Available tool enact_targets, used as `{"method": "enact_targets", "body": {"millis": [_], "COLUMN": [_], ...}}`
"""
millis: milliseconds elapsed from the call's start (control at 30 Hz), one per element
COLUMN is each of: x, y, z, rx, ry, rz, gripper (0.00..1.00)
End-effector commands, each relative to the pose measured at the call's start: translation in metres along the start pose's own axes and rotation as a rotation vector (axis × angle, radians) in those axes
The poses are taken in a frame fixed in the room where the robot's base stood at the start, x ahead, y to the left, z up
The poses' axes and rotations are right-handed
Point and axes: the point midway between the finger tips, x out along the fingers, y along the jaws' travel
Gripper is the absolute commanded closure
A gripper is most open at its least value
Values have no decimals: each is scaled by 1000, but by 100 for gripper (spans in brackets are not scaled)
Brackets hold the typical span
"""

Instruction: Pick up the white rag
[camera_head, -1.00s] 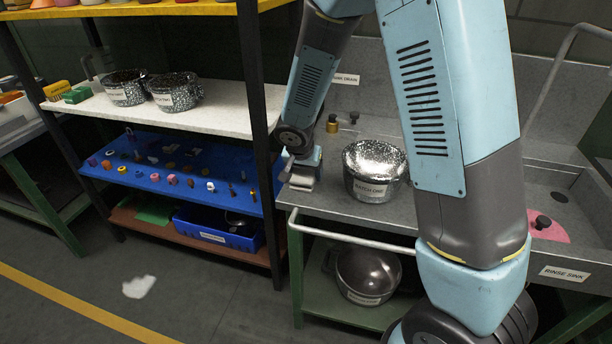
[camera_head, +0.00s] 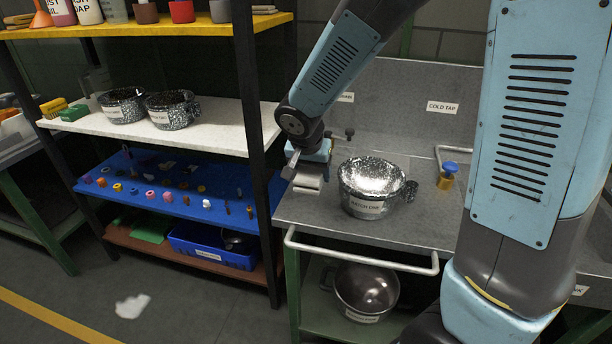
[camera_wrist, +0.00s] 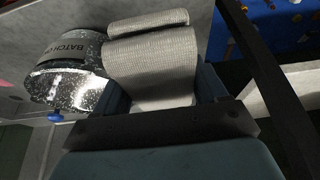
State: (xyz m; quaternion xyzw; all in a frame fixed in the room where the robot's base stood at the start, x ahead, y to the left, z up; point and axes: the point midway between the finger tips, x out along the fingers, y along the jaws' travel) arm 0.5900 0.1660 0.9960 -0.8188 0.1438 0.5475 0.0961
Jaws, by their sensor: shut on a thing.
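A pale, ribbed, folded cloth, the white rag (camera_head: 308,181), hangs at my gripper (camera_head: 307,168) near the left end of the steel counter. In the wrist view the rag (camera_wrist: 150,70) fills the middle, with a rolled fold along its far edge. My gripper (camera_wrist: 160,105) is shut on it, though the rag hides most of the fingertips. The rag appears to be just above the counter; the gap is hard to judge.
A speckled pot (camera_head: 371,188) with a label stands on the counter (camera_head: 400,228) right of my gripper. A dark shelf post (camera_head: 250,130) stands close on the left. A front rail (camera_head: 360,255) runs along the counter. A white patch (camera_head: 132,306) lies on the floor.

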Motion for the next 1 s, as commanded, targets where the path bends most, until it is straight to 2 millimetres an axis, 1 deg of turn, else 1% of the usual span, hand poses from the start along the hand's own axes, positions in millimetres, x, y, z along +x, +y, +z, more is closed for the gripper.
{"method": "enact_targets", "body": {"millis": [33,200,400,633,967,1000], "x": [-8,-27,-43,-52,-53,-53], "y": [6,24,38,45,47,47], "z": [6,21,34,40,42,42], "rx": [0,2,0,0,0,0], "ry": [2,1,1,1,0,0], "rz": [-2,-2,-1,0,0,0], "gripper": [63,63,63,63,63,29]}}
